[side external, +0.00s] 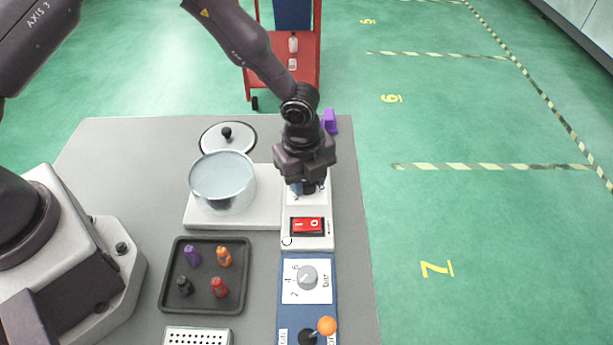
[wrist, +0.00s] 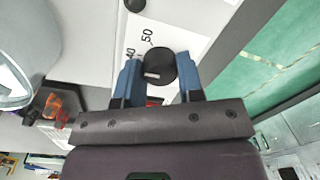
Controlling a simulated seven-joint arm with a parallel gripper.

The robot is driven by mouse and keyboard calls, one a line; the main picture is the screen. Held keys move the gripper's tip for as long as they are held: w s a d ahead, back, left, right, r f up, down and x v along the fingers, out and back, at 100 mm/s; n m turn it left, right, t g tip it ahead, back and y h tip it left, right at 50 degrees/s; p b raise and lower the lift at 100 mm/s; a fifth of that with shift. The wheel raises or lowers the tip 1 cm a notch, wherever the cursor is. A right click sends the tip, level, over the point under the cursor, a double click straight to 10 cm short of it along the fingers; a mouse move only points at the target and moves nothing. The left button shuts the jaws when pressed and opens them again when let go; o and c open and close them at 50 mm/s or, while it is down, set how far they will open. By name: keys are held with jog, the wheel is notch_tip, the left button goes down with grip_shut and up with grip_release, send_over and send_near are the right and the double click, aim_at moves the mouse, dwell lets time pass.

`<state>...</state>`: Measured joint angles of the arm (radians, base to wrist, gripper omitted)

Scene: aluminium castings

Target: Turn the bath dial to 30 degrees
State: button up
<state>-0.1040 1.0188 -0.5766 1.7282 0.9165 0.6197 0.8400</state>
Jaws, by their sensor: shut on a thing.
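The bath dial is a black round knob (wrist: 160,68) with a pale pointer mark, on a white scale plate. In the wrist view the numbers 40 and 50 show beside it; the rest of the scale is hidden, so I cannot tell the exact setting. My gripper (wrist: 159,73) has its blue fingers on both sides of the knob and is shut on it. In the side external view my gripper (side external: 307,187) comes down over the dial's panel and hides the knob.
A red rocker switch (side external: 307,226) sits just in front of the dial. A glass pot (side external: 222,187) stands to the left, with a lid (side external: 240,133) behind it. Nearer are a dark tray (side external: 201,300), a bar dial (side external: 307,278) and an orange-tipped lever (side external: 327,326).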

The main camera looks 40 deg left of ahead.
aim_at(306, 185)
jog(key=n, duration=0.4)
jog(key=shift+d+n, duration=0.1)
jog(key=shift+n, duration=0.3)
jog(key=shift+n+y, duration=0.3)
jog(key=shift+n, duration=2.2)
jog(key=o, duration=0.9)
jog(key=r, duration=1.3)
jog(key=shift+s+d, duration=0.2)
jog(key=shift+s, duration=0.1)
jog(key=shift+n, duration=0.3)
